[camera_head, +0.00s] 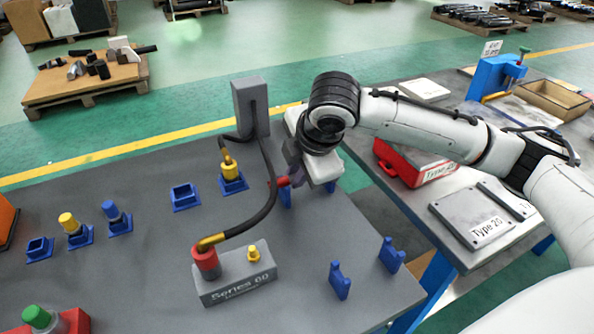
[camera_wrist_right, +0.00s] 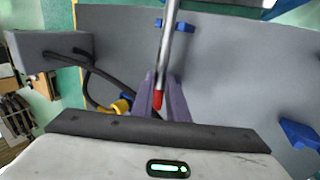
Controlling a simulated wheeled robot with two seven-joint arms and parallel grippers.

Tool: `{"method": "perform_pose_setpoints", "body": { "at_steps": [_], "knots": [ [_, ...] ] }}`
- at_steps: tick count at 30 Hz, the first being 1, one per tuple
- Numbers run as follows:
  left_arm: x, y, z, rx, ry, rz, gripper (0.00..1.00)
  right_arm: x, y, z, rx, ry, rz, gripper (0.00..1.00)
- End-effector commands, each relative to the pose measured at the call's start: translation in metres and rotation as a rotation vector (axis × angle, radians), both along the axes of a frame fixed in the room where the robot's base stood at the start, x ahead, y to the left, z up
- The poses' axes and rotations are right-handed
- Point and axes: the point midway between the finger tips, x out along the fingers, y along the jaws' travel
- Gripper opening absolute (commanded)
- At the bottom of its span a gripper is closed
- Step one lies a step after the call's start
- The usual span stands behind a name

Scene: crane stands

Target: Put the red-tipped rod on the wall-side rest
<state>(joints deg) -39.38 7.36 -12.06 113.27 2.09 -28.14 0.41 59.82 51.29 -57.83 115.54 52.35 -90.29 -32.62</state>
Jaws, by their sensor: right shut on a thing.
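My right gripper (camera_head: 291,172) is above the grey table, in front of the grey post. In the wrist view its purple fingers (camera_wrist_right: 161,98) are shut on the silver rod (camera_wrist_right: 166,50). The rod's red tip (camera_wrist_right: 158,99) lies between the fingers; it also shows in the head view (camera_head: 283,182), where the shaft is hidden. Blue rests (camera_head: 285,196) (camera_head: 330,186) are partly hidden below the gripper. Two more blue rests (camera_head: 340,280) (camera_head: 391,255) stand empty at the front right. I cannot tell which is the wall-side one. My left gripper is not in view.
A grey post (camera_head: 250,108) with black cables stands behind the gripper. A cable runs to a red plug (camera_head: 206,262) on the "Series 60" block (camera_head: 237,284). Blue sockets (camera_head: 185,196) stand at left. A red case (camera_head: 415,162) is on the right table.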

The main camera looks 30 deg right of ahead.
Motion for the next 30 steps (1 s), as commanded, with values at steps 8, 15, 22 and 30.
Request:
{"method": "perform_pose_setpoints", "body": {
  "at_steps": [8,15,22,30],
  "knots": [
    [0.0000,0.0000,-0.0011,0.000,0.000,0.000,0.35,0.0005,0.0000,-0.0037,0.001,-0.002,0.000,0.00],
    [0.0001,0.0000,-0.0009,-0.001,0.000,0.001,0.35,0.0003,0.0000,-0.0042,0.001,-0.001,0.000,0.35],
    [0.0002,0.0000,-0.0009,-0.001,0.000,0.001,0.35,-0.0006,-0.0001,-0.0056,0.000,0.002,0.000,0.35],
    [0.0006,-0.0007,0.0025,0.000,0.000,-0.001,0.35,-0.0007,0.0000,-0.0028,0.000,0.001,0.000,0.35]
  ]
}}
